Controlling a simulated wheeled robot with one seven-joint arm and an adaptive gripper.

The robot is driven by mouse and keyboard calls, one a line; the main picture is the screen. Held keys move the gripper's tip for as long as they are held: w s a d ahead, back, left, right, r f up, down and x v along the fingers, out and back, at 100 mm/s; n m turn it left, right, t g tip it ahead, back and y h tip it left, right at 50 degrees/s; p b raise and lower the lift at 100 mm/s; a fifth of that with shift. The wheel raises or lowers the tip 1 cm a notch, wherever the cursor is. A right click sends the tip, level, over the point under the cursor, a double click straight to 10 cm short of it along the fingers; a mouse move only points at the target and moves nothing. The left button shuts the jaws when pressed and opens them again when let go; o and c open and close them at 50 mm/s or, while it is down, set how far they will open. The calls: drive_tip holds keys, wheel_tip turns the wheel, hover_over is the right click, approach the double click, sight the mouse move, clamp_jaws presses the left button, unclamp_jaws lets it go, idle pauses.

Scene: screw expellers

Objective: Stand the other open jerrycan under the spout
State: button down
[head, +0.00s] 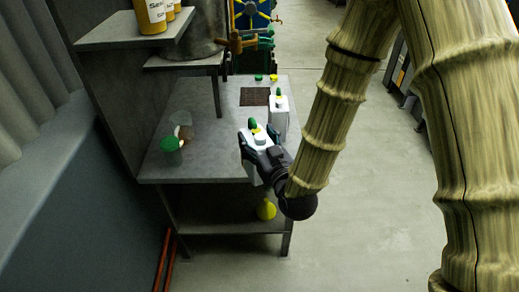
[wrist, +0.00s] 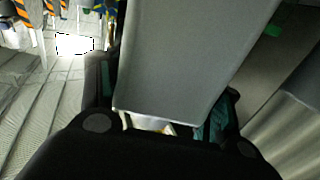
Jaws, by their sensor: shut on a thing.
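A pale grey-white jerrycan (head: 254,169) with green and yellow parts on top is between the fingers of my gripper (head: 262,152), at the front right edge of the bench. My gripper is shut on it; in the wrist view the can's flat grey side (wrist: 190,55) fills the space between the dark fingers. I cannot tell whether its base touches the bench. A second similar jerrycan (head: 280,118) stands behind it, right of the dark grate (head: 255,96). A brass tap (head: 236,42) on the metal vessel (head: 190,38) forms the spout, at the back of the bench.
The grey bench (head: 208,157) has clear room in its middle. A green-lidded jar (head: 172,155) and a clear cup stand at its left. Green (head: 259,77) and yellow (head: 273,77) caps lie at the back. A yellow funnel-like item (head: 266,210) is on the lower shelf.

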drive_tip(key=w+a+f+p, duration=0.1)
drive_tip(key=w+f, duration=0.1)
drive_tip(key=w, duration=0.6)
drive_tip(key=w+f+p, duration=0.2)
drive_tip(key=w+f, duration=0.1)
drive_tip(key=w, duration=0.5)
drive_tip(key=shift+a, duration=0.35)
drive_tip(key=shift+c, duration=1.2)
unclamp_jaws()
drive_tip(key=shift+s+f, duration=0.1)
drive_tip(key=b+v, duration=0.2)
drive_tip(key=v, duration=1)
drive_tip(key=shift+d, duration=0.1)
